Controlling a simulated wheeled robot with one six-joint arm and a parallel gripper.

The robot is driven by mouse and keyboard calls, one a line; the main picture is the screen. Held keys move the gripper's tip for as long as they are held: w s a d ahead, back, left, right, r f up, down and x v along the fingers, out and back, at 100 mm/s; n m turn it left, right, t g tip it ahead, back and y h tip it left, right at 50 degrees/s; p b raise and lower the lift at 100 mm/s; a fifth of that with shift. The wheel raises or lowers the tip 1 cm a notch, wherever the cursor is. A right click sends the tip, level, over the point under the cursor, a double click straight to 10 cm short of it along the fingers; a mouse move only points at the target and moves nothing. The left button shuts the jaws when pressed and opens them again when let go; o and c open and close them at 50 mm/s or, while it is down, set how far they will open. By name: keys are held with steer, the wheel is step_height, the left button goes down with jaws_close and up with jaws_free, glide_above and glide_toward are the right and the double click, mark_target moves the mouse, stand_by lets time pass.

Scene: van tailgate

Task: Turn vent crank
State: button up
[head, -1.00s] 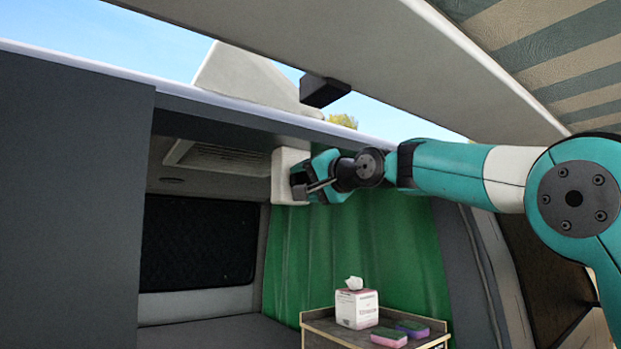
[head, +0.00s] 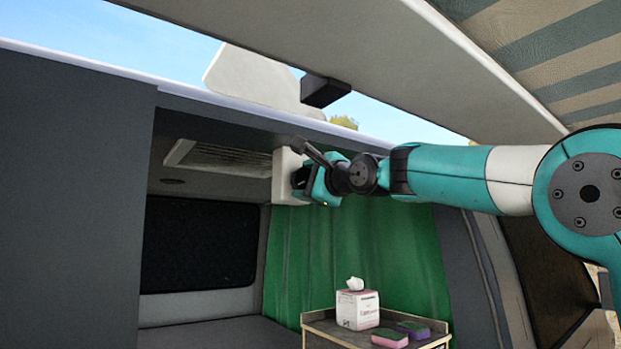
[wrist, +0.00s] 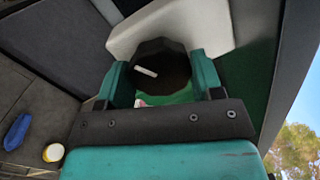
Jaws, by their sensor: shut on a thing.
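The vent crank shows in the wrist view as a dark, many-sided knob (wrist: 172,66) with a short white mark on its face. It sits on a pale housing (wrist: 222,25), which in the head view is the off-white block (head: 284,190) under the roof edge. My gripper (wrist: 161,78) is shut on the knob, one teal finger on each side. In the head view my gripper (head: 308,182) is against the right side of the housing and hides the knob. A slatted ceiling vent (head: 222,157) lies left of the housing. A pale panel (head: 252,78) stands tilted above the roof.
A green curtain (head: 330,255) hangs behind and below my gripper. A small table (head: 340,330) below holds a tissue box (head: 357,310) and two sponges (head: 400,333). A dark grey cabinet (head: 70,200) fills the left. The raised tailgate (head: 450,70) is overhead.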

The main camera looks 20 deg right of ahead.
steer(key=shift+s+r+m+t, duration=0.15)
steer(key=shift+r+m, duration=0.1)
steer(key=shift+m, duration=0.6)
steer(key=shift+r+m+t, duration=0.15)
steer(key=shift+r+m, duration=0.05)
steer(key=shift+m, duration=0.65)
steer(key=o, duration=0.9)
steer(key=shift+f, duration=0.2)
steer(key=shift+f, duration=0.1)
